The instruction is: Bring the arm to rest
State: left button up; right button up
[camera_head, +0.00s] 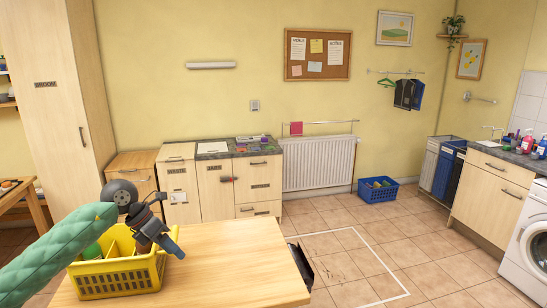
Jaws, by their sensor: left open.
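My left arm (45,250), in a green quilted sleeve, comes in from the left. It ends in my left gripper (173,248), which is open over the right part of a yellow basket (118,284). I see nothing between its fingers. The gripper hides part of the basket's rim and inside. The basket stands on a wooden table (225,265), with a green item (92,252) in its left part. My right gripper is not in view.
The table is bare right of the basket. A dark object (301,266) shows at its right edge. Beyond lie a white floor outline (352,290), a blue crate (377,193) by the radiator (318,163), and a counter with a washing machine (530,245) at right.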

pick_arm(q)
jog(key=s+d+r+n+t+h, duration=0.2)
jog(key=s+d+n+t+h, duration=0.15)
jog(key=d+h, duration=0.45)
jog(key=s+d+r+n+t+h, duration=0.2)
jog(key=d+n+t+h, duration=0.25)
jog(key=d, duration=0.55)
jog(key=s+a+f+n+t+y, duration=0.35)
jog(key=a+f+n+y, duration=0.25)
jog(key=f+n+y, duration=0.65)
jog(key=s+a+f+n+t+y, duration=0.35)
jog(key=a+f+n+y, duration=0.3)
jog(key=n, duration=1.05)
jog(key=s+f+n+g, duration=0.2)
jog(key=s+f+g, duration=0.5)
jog(key=s, duration=0.5)
jog(key=s+f+n+g, duration=0.3)
jog(key=s+f+g, duration=0.35)
jog(key=s, duration=0.65)
jog(key=s+d+f, duration=0.2)
jog(key=f, duration=2)
jog(key=s+d+f, duration=0.1)
jog(key=s+f, duration=0.1)
jog(key=f, duration=1.9)
jog(key=shift+s+d+f+g+h, duration=0.35)
jog(key=shift+s+d+f+g, duration=0.05)
jog(key=shift+g, duration=0.05)
